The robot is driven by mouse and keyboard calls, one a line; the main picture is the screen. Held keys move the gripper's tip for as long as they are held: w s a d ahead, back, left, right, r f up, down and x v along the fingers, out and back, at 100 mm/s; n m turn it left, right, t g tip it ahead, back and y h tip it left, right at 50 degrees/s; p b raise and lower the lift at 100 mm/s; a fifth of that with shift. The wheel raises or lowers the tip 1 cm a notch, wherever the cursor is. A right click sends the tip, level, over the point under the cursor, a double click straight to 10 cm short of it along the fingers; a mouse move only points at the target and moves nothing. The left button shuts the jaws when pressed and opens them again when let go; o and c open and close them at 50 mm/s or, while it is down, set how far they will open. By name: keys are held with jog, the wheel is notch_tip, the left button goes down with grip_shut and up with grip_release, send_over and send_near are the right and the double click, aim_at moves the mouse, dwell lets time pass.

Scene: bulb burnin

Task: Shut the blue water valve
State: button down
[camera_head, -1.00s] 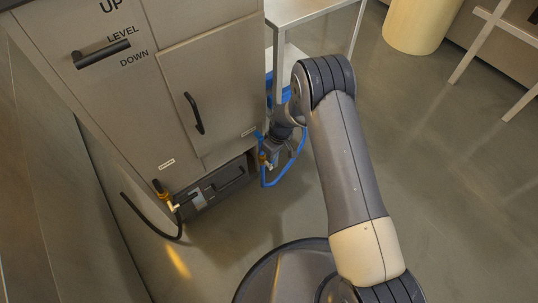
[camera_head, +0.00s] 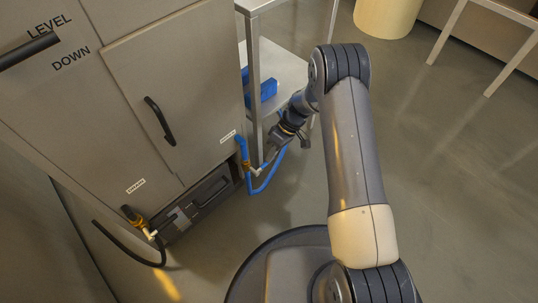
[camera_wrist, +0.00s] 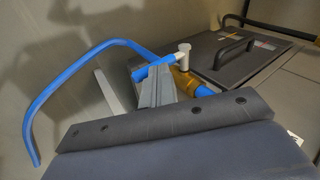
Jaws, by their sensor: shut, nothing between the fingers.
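The water valve has a brass body (camera_wrist: 185,81) set in a blue hose (camera_wrist: 55,70), with a pale round stem cap and a short blue lever (camera_wrist: 153,69) in the wrist view. The lever points left from the cap, appearing to lie at an angle to the pipe run. In the head view the valve (camera_head: 247,165) sits low at the cabinet's right corner. My gripper (camera_head: 266,161) is just right of it. In the wrist view my gripper's grey fingers (camera_wrist: 155,88) are shut and empty, right by the lever; I cannot tell if they touch it.
A second brass valve (camera_head: 137,217) with a black hose is at the cabinet's lower left. A dark drawer with a handle (camera_head: 207,191) lies between the valves. A metal table (camera_head: 257,80) with blue items stands behind my gripper. Open floor lies to the right.

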jog(key=shift+w+d+f+b, duration=0.15)
jog(key=shift+f+b, duration=0.2)
jog(key=shift+f, duration=0.05)
jog(key=shift+w+d+f+b, duration=0.15)
jog(key=shift+f+b, duration=0.2)
jog(key=shift+f, duration=0.05)
jog(key=shift+d+f, duration=0.1)
jog(key=shift+f, duration=0.15)
notch_tip(320, 180, up, 6)
jog(key=p, duration=0.3)
jog(key=w+d+r+p, duration=0.2)
jog(key=w+d, duration=0.4)
jog(key=shift+d+r, duration=0.4)
jog(key=shift+s+a, duration=0.1)
